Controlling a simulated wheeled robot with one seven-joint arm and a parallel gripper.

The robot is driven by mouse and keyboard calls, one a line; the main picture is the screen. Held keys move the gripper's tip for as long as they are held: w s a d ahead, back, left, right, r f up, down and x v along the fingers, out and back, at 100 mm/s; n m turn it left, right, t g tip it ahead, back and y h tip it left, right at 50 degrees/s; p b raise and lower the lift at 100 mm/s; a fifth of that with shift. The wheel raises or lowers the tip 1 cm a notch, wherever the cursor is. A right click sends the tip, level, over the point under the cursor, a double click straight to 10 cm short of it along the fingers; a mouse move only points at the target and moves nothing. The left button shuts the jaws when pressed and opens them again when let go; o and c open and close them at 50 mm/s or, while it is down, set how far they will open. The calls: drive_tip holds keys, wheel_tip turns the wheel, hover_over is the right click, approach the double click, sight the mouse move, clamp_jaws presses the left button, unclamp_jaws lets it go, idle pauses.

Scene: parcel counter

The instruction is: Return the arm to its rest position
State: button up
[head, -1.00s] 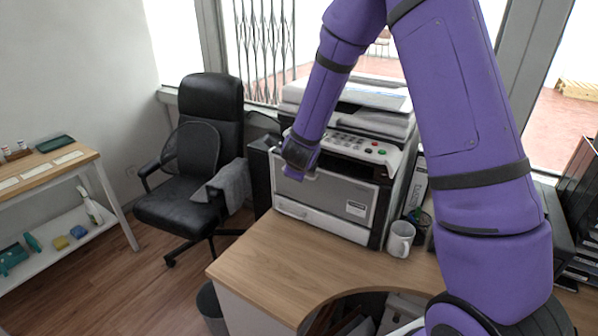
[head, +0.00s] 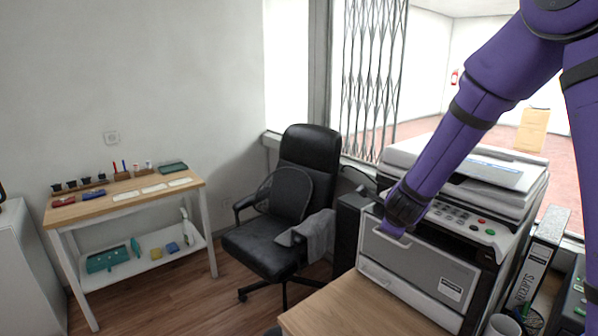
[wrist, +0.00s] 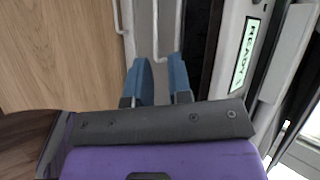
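My purple arm (head: 470,110) reaches down from the upper right in the head view. My gripper (head: 389,232) is in front of the grey front panel of the printer (head: 420,268), close to it; I cannot tell whether it touches. In the wrist view my gripper (wrist: 161,70) shows two blue fingers with a gap between them and nothing held. A thin handle on the grey panel (wrist: 143,30) shows just beyond the fingertips.
A black office chair (head: 290,210) stands left of the printer. A side table (head: 125,197) with small items is at the left. Open floor lies between.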

drive_tip(key=s+a+r+n+y, duration=0.1)
drive_tip(key=s+r+n+y, duration=0.1)
drive_tip(key=s+r+n, duration=0.5)
drive_tip(key=s+a+r+n+y, duration=0.2)
drive_tip(key=s+r+n, duration=0.3)
drive_tip(key=r, duration=0.4)
drive_tip(key=s+d+r+n+g, duration=0.1)
drive_tip(key=s+n, duration=0.3)
drive_tip(key=s, duration=0.4)
drive_tip(key=s+d+r+n+g+h, duration=0.1)
drive_tip(key=s+d+r+n, duration=0.1)
drive_tip(key=s, duration=0.5)
drive_tip(key=s+d+r+n+g, duration=0.1)
drive_tip(key=s+d+r+n, duration=0.1)
drive_tip(key=s+n, duration=0.4)
drive_tip(key=s, duration=0.2)
drive_tip(key=shift+s+d+r+n+h, duration=0.25)
drive_tip(key=shift+s+r+n+h, duration=0.05)
drive_tip(key=shift+r+n+h, duration=0.1)
drive_tip(key=shift+a, duration=0.15)
